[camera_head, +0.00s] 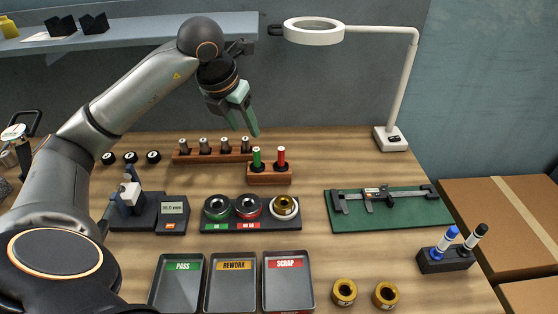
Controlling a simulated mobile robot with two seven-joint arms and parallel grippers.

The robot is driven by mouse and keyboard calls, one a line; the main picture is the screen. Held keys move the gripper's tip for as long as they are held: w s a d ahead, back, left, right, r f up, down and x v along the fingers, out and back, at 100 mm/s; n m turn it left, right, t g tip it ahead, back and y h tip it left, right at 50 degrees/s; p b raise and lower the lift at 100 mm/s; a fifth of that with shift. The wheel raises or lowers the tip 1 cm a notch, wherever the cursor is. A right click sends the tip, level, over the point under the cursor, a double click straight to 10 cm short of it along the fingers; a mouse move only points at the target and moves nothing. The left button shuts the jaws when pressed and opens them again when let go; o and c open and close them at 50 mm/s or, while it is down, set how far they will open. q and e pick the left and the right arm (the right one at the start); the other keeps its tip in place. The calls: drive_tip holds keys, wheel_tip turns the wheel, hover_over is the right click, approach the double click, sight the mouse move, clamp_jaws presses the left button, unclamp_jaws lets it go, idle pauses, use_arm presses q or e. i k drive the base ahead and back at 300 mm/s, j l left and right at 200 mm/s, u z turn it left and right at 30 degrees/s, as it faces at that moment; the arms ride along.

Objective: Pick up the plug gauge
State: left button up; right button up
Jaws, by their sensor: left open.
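A small wooden block (270,178) near the back middle of the table holds a green-handled gauge (256,158) and a red-handled gauge (281,157), both upright. They look like plug gauges; I cannot tell which one the task means. Behind them a longer wooden rack (212,156) holds several dark, metal-topped pieces. My left gripper (247,128) is open and empty, pointing down above and behind the two coloured handles, apart from them. My right gripper is not in view.
A ring lamp (314,32) stands at the back right. A caliper (375,196) lies on a green mat (418,220). PASS, REWORK and SCRAP trays (232,297) line the front, beside two brass rings (344,290). A display gauge (172,210) stands left of the ring holder (250,226).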

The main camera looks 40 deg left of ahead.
sight(280, 166)
drive_tip(key=u, duration=1.1)
